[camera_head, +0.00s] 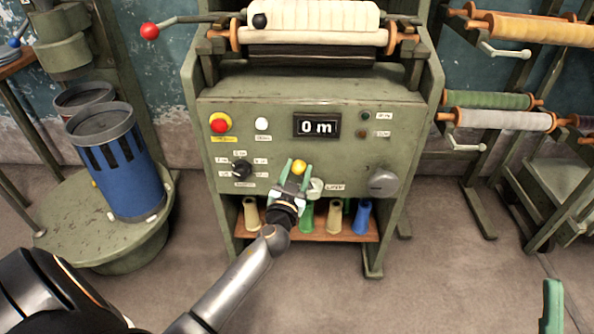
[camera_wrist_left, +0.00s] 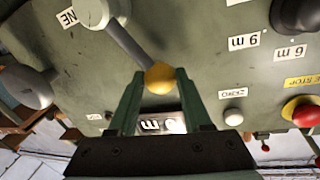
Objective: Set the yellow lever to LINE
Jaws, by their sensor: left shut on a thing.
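The yellow lever's ball knob (camera_head: 299,167) is on the green machine's front panel, up and left of its pale round pivot (camera_head: 316,187). A white label (camera_head: 335,188) is right of the pivot; in the left wrist view it reads "NE" at its visible end (camera_wrist_left: 68,17). My left gripper (camera_head: 294,170) is shut on the knob; in the left wrist view the knob (camera_wrist_left: 160,78) sits between the two green fingertips (camera_wrist_left: 158,76), with the grey lever arm (camera_wrist_left: 130,45) leading to the pivot. Only a green finger of my right gripper (camera_head: 552,305) shows at lower right.
A black selector knob (camera_head: 241,168) is left of the lever and a grey round knob (camera_head: 383,182) right of it. A red button (camera_head: 221,123) and a "0 m" display (camera_head: 317,126) are above. Below, a shelf (camera_head: 334,236) holds several spools. A blue drum (camera_head: 130,180) stands at left.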

